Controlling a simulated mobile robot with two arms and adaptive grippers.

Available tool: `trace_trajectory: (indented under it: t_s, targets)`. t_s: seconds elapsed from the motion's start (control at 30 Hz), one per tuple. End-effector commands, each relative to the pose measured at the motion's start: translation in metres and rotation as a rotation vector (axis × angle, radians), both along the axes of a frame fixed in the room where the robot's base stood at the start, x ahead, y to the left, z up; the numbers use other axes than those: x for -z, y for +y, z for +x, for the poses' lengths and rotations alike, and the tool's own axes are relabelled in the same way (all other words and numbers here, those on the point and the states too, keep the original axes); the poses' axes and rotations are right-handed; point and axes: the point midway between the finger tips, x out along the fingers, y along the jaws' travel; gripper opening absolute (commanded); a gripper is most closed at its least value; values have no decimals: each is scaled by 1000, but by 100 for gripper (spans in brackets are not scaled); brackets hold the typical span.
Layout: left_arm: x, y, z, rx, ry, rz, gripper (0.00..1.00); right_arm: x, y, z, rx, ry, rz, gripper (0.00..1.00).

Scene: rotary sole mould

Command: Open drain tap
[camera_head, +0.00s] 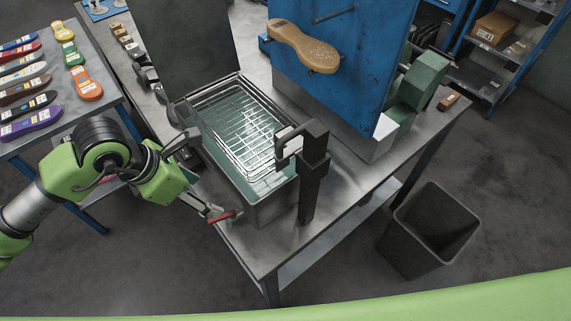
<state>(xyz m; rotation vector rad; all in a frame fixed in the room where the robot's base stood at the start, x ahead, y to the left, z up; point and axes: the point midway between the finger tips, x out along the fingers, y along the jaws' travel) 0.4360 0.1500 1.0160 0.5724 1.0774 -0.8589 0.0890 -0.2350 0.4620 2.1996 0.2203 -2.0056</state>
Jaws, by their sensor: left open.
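The drain tap (224,216) has a red lever and sits low at the near left corner of a metal tank (262,204). My left gripper (198,172) comes in from the left, beside the tank's left wall. It is open, with one dark finger up near the tank rim and the other low, close to the tap. I cannot tell whether the lower finger touches the lever. The tank holds a wire basket (245,130) in clear liquid, and its lid (195,45) stands raised behind it. My right gripper is not in view.
A dark post (313,185) stands at the tank's right front. A blue machine panel (345,70) carries a tan sole mould (303,47). A grey bin (436,222) stands on the floor at right. A table (85,115) with colourful soles is at left. The bench front (265,252) is clear.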

Motion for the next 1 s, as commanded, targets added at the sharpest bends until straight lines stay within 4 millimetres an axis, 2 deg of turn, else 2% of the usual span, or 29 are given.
trace_trajectory:
  t_s: [0.27,0.3,0.57,1.0]
  targets:
    - [-51,18,-12,0,-6,2,65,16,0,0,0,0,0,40]
    - [-50,8,-16,12,6,-32,65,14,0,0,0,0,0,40]
    - [-58,-43,-31,57,40,-225,65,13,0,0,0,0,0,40]
    - [-96,-118,-57,95,106,-577,65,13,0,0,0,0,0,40]
